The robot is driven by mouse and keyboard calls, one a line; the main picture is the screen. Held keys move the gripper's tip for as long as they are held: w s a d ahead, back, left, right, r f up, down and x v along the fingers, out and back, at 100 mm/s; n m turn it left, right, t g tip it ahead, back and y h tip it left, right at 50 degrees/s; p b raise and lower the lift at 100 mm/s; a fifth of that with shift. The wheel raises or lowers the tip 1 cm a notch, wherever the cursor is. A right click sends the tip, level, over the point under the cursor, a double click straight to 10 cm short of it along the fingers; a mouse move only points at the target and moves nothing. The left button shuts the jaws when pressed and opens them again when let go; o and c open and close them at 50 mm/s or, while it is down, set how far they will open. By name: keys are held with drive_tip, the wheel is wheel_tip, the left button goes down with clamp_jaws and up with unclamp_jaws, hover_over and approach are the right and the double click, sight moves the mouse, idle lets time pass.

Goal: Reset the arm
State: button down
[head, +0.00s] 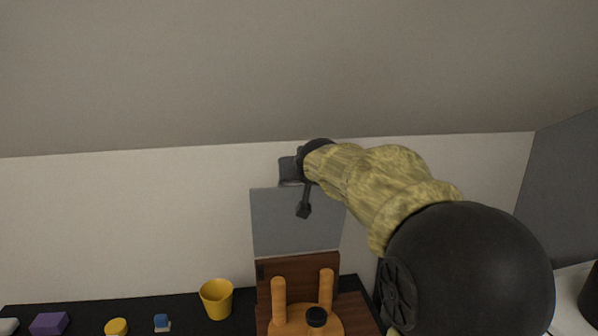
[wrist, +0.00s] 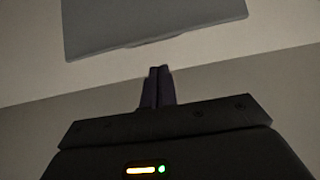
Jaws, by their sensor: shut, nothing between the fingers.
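My gripper (head: 304,211) hangs at the end of my arm in the head view, in front of a grey panel on the white wall. The arm reaches in from the lower right in a mottled yellow-green sleeve. In the wrist view my gripper (wrist: 158,72) shows its two dark fingers side by side and touching, with nothing between them. The grey panel (head: 290,232) is behind and below the fingers in the head view. A grey panel (wrist: 150,22) also fills the top of the wrist view.
A dark surface along the bottom holds a purple block (head: 49,323), a yellow round piece (head: 116,327), a small blue-and-white item (head: 162,323) and a yellow cup (head: 217,299). A wooden stand (head: 279,302) with two pegs is below my gripper. The sloped ceiling (head: 250,70) is above.

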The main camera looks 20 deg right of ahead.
drive_tip(key=s+a+f+g+p, duration=0.2)
drive_tip(key=s+f+g, duration=0.1)
drive_tip(key=s+f, duration=0.5)
drive_tip(key=s+a+f+n+g+y+p, duration=0.1)
drive_tip(key=s+a+f+g+p, duration=0.2)
drive_tip(key=s+f, duration=0.5)
drive_tip(key=s+a+f+g+y+p, duration=0.1)
drive_tip(key=s+a+f+g+p, duration=0.2)
drive_tip(key=s+f, duration=0.4)
drive_tip(key=s+g, duration=0.1)
drive_tip(key=s, duration=0.3)
drive_tip(key=shift+s+f+n, duration=0.3)
drive_tip(key=shift+f+n, duration=0.1)
drive_tip(key=shift+w, duration=0.1)
idle(3.1)
